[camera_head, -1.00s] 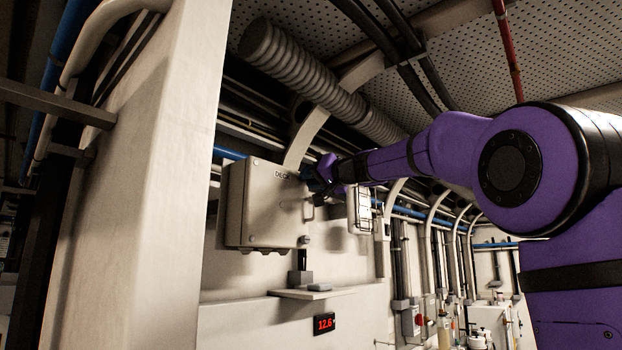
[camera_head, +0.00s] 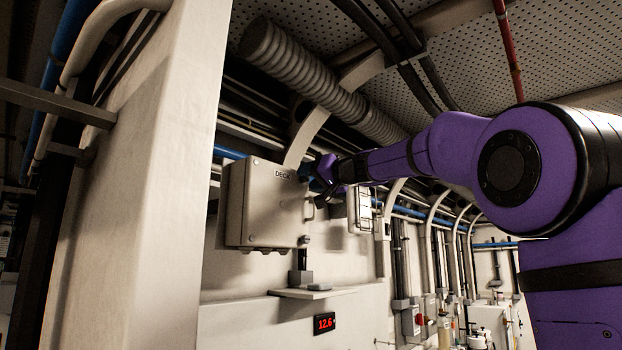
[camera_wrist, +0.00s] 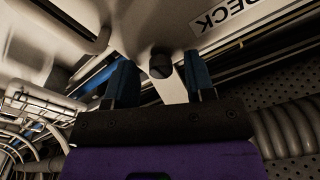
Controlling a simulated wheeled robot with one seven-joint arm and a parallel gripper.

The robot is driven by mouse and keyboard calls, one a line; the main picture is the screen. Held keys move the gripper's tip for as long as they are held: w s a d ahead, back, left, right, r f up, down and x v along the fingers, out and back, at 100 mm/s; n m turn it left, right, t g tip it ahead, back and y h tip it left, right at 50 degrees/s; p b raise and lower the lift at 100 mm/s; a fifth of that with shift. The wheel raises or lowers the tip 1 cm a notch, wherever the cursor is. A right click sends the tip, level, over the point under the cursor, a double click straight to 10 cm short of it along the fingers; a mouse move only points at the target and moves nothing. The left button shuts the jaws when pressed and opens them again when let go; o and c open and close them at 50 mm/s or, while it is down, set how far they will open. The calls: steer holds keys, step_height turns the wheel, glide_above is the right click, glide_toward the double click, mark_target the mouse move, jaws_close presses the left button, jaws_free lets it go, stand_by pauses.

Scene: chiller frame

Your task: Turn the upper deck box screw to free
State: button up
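The grey deck box (camera_head: 262,210) with its DECK label hangs on the wall in the head view. My gripper (camera_head: 312,172) is at the box's upper right corner and hides the upper screw there. In the wrist view the upper screw (camera_wrist: 161,64) shows as a dark round head near the box edge. It lies between the lines of my gripper's two blue fingers (camera_wrist: 161,82), just beyond their tips. The fingers are apart with nothing visible held between them. I cannot tell whether they touch the screw. A lower screw (camera_head: 304,240) shows at the box's lower right corner.
A handle (camera_head: 310,209) sits on the box's right edge below my gripper. A caged white lamp (camera_head: 361,209) is on the wall just right. Pipes and a ribbed duct (camera_head: 310,80) run above. A small shelf (camera_head: 312,292) is below.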

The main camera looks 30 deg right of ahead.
steer(key=r+v, duration=0.1)
steer(key=v, duration=0.9)
steer(key=shift+s+f, duration=0.4)
steer(key=shift+f, duration=0.1)
steer(key=shift+d, duration=0.15)
steer(key=s+a+f+g+h, duration=0.2)
steer(key=s+f, duration=0.7)
steer(key=f, duration=0.5)
steer(key=s+a+f+g+h, duration=0.3)
steer(key=s+f+g, duration=0.3)
steer(key=f, duration=0.9)
steer(key=s+a+f+g+h, duration=0.2)
steer(key=s+a+f+g, duration=0.2)
steer(key=s+f, duration=0.9)
steer(key=shift+a+f+n, duration=0.4)
steer(key=shift+a+f, duration=0.05)
steer(key=shift+f, duration=0.3)
